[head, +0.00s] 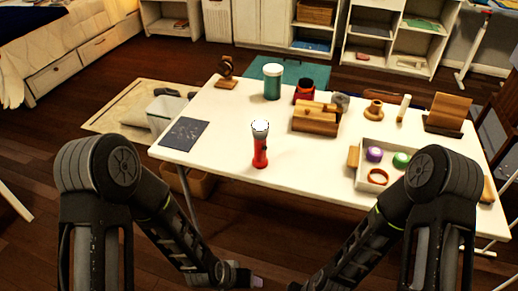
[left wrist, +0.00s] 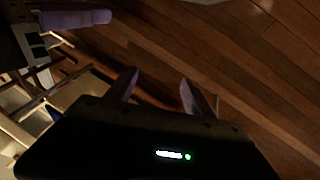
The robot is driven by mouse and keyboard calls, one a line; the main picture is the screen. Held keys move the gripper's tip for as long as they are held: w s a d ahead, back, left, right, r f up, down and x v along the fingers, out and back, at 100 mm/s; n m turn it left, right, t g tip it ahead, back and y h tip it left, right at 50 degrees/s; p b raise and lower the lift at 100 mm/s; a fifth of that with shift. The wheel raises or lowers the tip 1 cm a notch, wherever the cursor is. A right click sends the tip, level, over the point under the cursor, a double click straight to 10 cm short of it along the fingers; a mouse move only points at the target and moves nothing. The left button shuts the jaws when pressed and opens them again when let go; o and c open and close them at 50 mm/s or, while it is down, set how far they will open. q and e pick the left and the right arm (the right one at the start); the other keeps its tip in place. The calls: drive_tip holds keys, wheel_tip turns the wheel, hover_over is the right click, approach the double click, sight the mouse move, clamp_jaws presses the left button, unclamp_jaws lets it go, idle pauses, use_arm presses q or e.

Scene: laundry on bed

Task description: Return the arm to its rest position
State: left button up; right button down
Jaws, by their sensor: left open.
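My left arm (head: 165,220) comes in from the left and is folded low in front of the white table (head: 225,160). In the left wrist view, my left gripper (left wrist: 160,80) is open, with its two fingers apart and nothing between them, above the wooden floor (left wrist: 235,70). In the head view its end lies at the bottom edge, short of the table. My right arm (head: 365,235) runs down to the bottom edge, and its gripper is out of the head view.
The table bears a red flashlight (head: 260,153), a teal jar (head: 272,83), a wooden box (head: 316,121), a dark pad (head: 184,134) and a white tray (head: 362,151) with small items. A white bin (head: 160,115) stands left of it. Bare floor (head: 60,220) lies at the left.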

use_arm(q)
drive_tip(key=s+a+f+n+g, duration=0.2)
drive_tip(key=s+a+f, duration=0.1)
drive_tip(key=s, duration=0.5)
drive_tip(key=shift+s+f+p, duration=0.3)
drive_tip(key=shift+f, duration=0.05)
use_arm(e)
drive_tip(key=shift+s+a+r+n+y, duration=0.15)
drive_tip(key=shift+s+a+n+y, duration=0.35)
drive_tip(key=shift+s+a+n, duration=0.55)
drive_tip(key=shift+s, duration=0.2)
